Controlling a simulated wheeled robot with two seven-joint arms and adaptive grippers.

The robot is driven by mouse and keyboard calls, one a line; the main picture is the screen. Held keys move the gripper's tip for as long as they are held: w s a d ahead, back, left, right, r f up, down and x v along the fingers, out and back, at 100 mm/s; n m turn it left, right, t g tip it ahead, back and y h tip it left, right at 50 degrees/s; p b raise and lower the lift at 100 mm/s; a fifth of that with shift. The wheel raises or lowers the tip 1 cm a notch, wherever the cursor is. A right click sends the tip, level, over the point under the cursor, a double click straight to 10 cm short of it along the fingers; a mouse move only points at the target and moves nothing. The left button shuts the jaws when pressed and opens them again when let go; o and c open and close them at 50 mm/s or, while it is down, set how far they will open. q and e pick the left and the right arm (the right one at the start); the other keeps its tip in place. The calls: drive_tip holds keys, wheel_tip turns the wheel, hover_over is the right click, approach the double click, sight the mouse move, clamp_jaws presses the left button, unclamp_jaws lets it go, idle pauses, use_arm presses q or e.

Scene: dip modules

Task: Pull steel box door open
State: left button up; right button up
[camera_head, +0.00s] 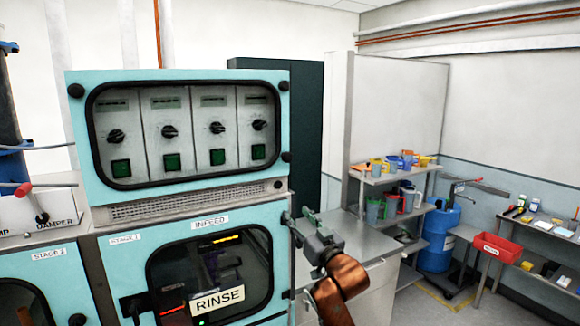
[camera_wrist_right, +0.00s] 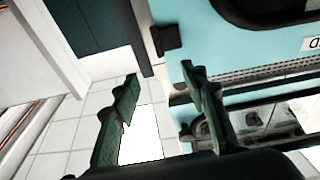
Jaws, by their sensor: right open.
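The light blue steel box has a lower door (camera_head: 180,255) marked STAGE 1 and INFEED, with a dark rounded window and a RINSE label. The door looks shut. My right gripper (camera_head: 298,214) is at the box's right edge, near the door's upper right corner. Its fingers are apart. In the right wrist view the open gripper (camera_wrist_right: 160,70) has one finger over the floor and the other in front of the blue box front (camera_wrist_right: 195,40). Nothing shows between the fingers, and I cannot tell whether they touch the door. My left gripper is not in view.
A control panel (camera_head: 192,130) with knobs and green buttons sits above the door. A grey bench (camera_head: 365,240) stands right of the box, behind my right arm. Shelves with cups, a blue drum (camera_head: 438,240) and a red bin (camera_head: 497,248) are farther right.

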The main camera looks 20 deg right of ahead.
sight(289, 158)
drive_tip(key=s+a+r+t+y, duration=0.15)
drive_tip(key=s+r, duration=0.25)
drive_tip(key=r, duration=1.1)
drive_tip(key=shift+t+h, duration=0.25)
drive_tip(key=shift+t, duration=0.2)
drive_tip(key=x, duration=0.2)
drive_tip(key=p+x, duration=0.1)
drive_tip(key=x, duration=0.1)
drive_tip(key=p+x, duration=0.1)
drive_tip(key=x, duration=0.2)
drive_tip(key=shift+w+d+f, duration=0.25)
drive_tip(key=shift+d, duration=0.05)
clamp_jaws()
